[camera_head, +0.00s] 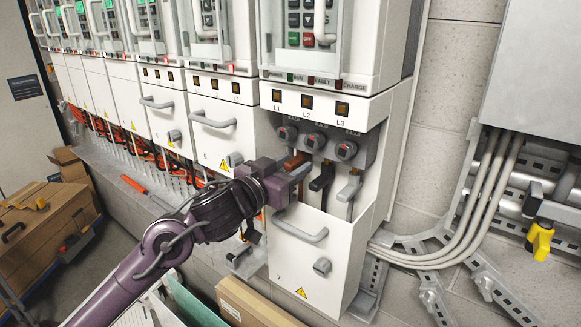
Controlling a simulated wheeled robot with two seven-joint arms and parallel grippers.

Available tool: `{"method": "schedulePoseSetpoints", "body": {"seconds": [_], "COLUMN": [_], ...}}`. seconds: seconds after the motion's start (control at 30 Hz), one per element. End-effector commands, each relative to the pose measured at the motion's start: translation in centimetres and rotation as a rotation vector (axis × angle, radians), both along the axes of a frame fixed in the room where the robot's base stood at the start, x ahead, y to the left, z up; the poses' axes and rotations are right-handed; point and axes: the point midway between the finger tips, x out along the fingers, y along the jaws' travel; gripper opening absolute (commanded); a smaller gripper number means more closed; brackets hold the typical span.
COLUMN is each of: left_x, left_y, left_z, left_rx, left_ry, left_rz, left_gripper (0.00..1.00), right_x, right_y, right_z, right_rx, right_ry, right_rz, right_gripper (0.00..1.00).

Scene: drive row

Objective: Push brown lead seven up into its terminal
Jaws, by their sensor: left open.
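Drive seven (291,257) is the nearest white cabinet, with its lower cover marked 7. Under its L1, L2 and L3 labels is a row of three round terminals; the leftmost terminal (286,133) is above the brown lead (295,161). My right gripper is out of view.
A pull handle (300,226) sticks out on the lower cover below my gripper. More drives with orange-red leads run off to the left. Cardboard boxes (45,225) stand at far left.

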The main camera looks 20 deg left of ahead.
Motion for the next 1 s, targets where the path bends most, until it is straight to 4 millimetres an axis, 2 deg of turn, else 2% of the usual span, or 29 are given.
{"method": "schedulePoseSetpoints", "body": {"seconds": [0.17, 0.43, 0.6, 1.0], "left_x": [-0.6, -4.9, -6.7, -7.4], "left_y": [0.3, 1.8, 2.5, 2.7], "left_z": [-0.2, -0.4, -0.3, 0.0], "left_rx": [0.001, 0.004, 0.001, 0.000], "left_ry": [0.000, 0.001, 0.001, 0.000], "left_rz": [0.000, 0.001, 0.000, 0.000], "left_gripper": [0.42, 0.42, 0.42, 0.42], "right_x": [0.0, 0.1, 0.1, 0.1], "right_y": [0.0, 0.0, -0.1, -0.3], "right_z": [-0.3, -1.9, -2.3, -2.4], "right_rx": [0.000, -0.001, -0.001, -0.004], "right_ry": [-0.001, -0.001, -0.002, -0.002], "right_rz": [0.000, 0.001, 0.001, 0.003], "right_gripper": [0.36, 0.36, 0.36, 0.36]}}
